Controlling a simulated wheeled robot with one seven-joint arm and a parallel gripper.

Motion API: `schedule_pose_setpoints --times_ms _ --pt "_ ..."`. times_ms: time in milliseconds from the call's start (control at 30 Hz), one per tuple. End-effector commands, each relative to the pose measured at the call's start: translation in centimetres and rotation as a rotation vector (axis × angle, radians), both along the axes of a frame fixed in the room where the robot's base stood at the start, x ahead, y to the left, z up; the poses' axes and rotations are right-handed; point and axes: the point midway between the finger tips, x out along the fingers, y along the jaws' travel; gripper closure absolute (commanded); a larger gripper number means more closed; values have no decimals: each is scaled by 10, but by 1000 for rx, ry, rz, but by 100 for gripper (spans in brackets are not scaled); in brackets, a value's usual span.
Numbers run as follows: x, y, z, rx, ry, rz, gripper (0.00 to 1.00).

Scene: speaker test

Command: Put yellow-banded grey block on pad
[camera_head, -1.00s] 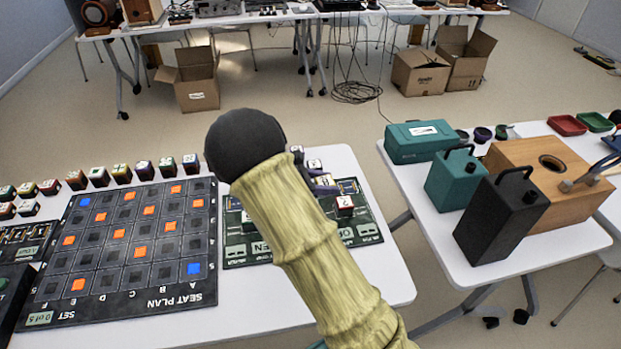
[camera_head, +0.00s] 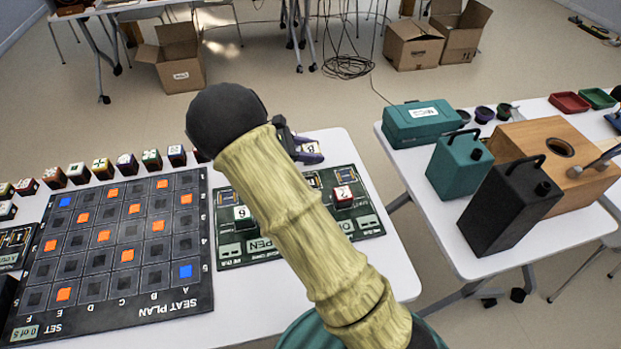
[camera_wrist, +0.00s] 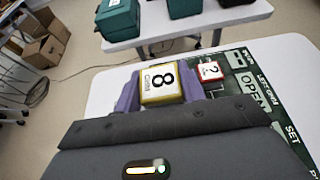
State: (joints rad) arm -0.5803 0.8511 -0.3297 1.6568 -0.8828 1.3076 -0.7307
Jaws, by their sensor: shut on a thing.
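A pale block with yellow edges and a black 8 (camera_wrist: 160,82) sits between the purple fingers of my gripper (camera_wrist: 162,90) in the wrist view. The fingers are shut on it. In the head view my gripper (camera_head: 308,153) is mostly hidden behind my arm, over the far part of the right-hand green board, and a little of the pale block shows there. The dark green board (camera_head: 370,222) bears printed pads and the word OPEN. I cannot tell which marked area is the pad, or how high the block is above the board.
A red-edged block marked 2 (camera_head: 343,196) and a white block marked 6 (camera_head: 241,214) stand on the green board. The black seat plan board (camera_head: 140,312) lies to the left, with a row of blocks (camera_head: 125,163) behind it. Teal and black canisters (camera_head: 505,210) stand on the right table.

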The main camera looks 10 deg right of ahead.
Motion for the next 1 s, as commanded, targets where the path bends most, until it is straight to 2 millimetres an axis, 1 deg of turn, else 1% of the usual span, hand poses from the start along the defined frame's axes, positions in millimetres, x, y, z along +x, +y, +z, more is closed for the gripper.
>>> schedule_pose_setpoints --times_ms 33,200,300,667,900,1000 --pt "0 0 -10 -2 4 -1 84" --pt "-1 0 -41 -2 4 -1 84" --pt "0 -1 -51 -1 1 -1 84" --pt "0 0 -56 0 0 0 84" --pt "0 -1 -86 -1 0 -1 84" --pt "0 0 -91 -1 -1 0 84"
